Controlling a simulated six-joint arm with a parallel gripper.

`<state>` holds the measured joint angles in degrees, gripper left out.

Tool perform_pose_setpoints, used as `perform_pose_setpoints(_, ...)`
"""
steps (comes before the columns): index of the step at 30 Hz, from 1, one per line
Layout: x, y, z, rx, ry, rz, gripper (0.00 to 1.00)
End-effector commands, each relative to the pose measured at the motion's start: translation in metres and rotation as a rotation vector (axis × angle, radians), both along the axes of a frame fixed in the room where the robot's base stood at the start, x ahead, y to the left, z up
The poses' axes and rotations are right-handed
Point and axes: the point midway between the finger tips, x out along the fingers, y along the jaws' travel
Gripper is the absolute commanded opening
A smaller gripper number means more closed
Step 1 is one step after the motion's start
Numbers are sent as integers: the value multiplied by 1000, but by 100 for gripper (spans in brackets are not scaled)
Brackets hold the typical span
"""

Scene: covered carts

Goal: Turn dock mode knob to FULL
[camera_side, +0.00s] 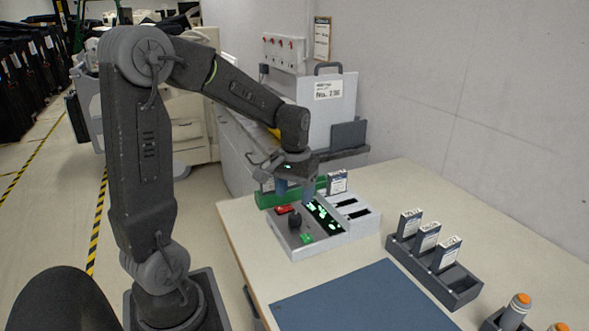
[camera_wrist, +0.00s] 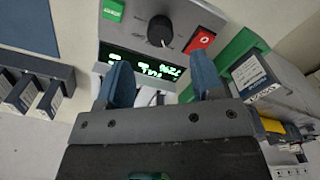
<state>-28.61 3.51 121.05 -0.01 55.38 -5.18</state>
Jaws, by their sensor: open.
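The dock (camera_side: 335,235) is a light grey box on the table with a dark display, two slots, a red button, a green button and a black mode knob (camera_side: 294,219). In the wrist view the knob (camera_wrist: 160,30) is round and black with a light pointer mark; the label it points at is too small to read. Green text glows on the display (camera_wrist: 140,68), partly hidden by my fingers. My gripper (camera_side: 294,192) is above the dock; in the wrist view its blue fingers (camera_wrist: 163,85) are apart with nothing between them, on the display side of the knob, not touching it.
A black rack (camera_side: 445,282) with several upright modules stands at the right. A green holder (camera_side: 268,198) with a module lies behind the dock. A blue mat (camera_side: 358,300) lies in front, and orange-topped items (camera_side: 518,305) stand at the front right corner.

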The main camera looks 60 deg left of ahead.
Motion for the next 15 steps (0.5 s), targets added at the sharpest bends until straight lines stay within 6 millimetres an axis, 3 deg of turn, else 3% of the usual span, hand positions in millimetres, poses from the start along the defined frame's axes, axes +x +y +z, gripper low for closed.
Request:
perform_pose_setpoints(6, 0, 0, 45, 3, -4, 0, 61)
perform_pose_setpoints(15, 0, 0, 69, 1, -1, 0, 61)
